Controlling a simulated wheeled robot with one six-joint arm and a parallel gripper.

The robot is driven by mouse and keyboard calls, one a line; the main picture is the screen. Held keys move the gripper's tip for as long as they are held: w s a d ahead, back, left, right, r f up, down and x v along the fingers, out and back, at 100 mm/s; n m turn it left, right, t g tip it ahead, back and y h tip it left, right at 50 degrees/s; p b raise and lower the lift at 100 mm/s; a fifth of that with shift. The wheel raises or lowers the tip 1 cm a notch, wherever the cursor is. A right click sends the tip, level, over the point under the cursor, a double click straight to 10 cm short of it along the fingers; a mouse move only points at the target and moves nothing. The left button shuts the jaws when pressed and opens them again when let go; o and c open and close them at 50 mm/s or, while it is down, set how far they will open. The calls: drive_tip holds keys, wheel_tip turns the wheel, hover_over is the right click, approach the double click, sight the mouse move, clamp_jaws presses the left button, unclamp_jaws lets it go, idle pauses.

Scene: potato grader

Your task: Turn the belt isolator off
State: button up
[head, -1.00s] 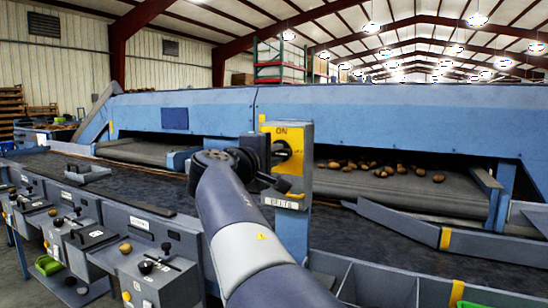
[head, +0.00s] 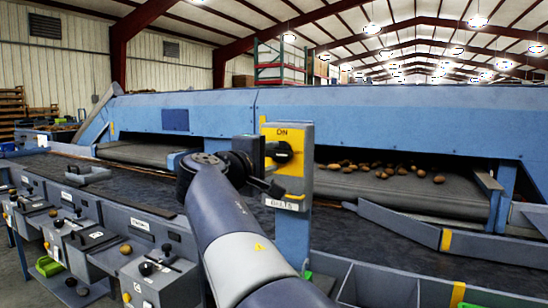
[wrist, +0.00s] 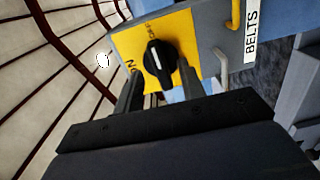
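The belt isolator is a yellow-faced box (head: 296,180) on a blue post, with "ON" at its top and a "BELTS" label below. Its black rotary knob (wrist: 159,62) shows in the wrist view with a white mark pointing up, toward a small label I cannot read. "ON" lies to the knob's left there, so the knob sits crosswise to it. My gripper (wrist: 160,88) is open, its two fingers apart on either side below the knob, with visible gaps. In the head view my gripper (head: 264,165) is just left of the knob; its fingertips are hard to make out.
A padlock-like hasp (wrist: 222,62) and the BELTS label (wrist: 251,38) sit beside the yellow face. A dark conveyor (head: 120,195) runs behind my arm. Potatoes lie on the belt (head: 400,192) right of the isolator. Grey control boxes (head: 150,250) line the front left.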

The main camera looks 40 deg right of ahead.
sight(278, 153)
drive_tip(key=v, duration=0.8)
drive_tip(key=shift+s+a, duration=0.1)
drive_tip(key=shift+x, duration=5.4)
drive_tip(key=shift+a, duration=0.15)
